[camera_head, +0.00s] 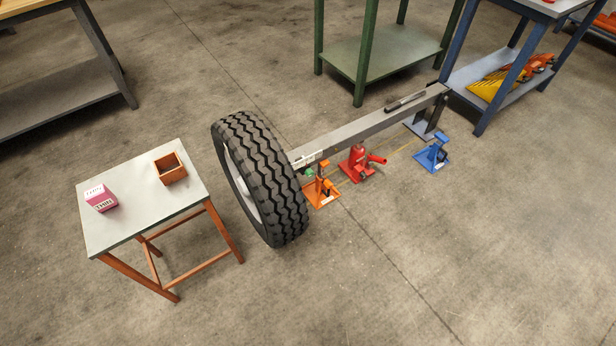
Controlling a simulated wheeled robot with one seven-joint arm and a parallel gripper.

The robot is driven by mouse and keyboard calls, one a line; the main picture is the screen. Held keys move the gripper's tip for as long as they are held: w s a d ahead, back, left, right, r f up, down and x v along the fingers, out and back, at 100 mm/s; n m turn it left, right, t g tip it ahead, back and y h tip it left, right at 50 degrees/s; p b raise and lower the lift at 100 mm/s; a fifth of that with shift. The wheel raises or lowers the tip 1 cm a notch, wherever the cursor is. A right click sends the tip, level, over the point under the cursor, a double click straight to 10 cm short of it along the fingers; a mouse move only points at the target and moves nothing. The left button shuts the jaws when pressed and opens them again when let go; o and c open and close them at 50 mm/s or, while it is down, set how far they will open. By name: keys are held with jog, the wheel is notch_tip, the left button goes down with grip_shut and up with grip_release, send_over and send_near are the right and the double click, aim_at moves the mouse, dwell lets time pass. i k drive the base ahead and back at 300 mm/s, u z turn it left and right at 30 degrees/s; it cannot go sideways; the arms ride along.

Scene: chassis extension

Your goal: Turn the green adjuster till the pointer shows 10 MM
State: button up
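A small green part (309,172), likely the green adjuster, shows beside the wheel, just under the near end of the grey beam and next to an orange jack stand (321,190). A pale scale plate (308,159) with marks sits on the beam's end above it. The pointer and its reading are too small to tell. My gripper is not in view.
A large tyre (262,178) stands at the left end of the grey beam (370,126). A red jack (359,164) and a blue stand (433,153) are along the beam. A small table (140,232) holds a pink box (100,198) and a brown bin (170,168). The front right floor is clear.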

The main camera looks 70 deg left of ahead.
aim_at(309, 172)
jog(key=u, duration=0.05)
jog(key=i, duration=0.45)
jog(key=u, duration=2.45)
jog(key=k, duration=1.3)
jog(key=z, duration=0.4)
jog(key=i, duration=0.45)
jog(key=z, duration=0.5)
jog(key=i, duration=0.8)
jog(key=u, duration=0.1)
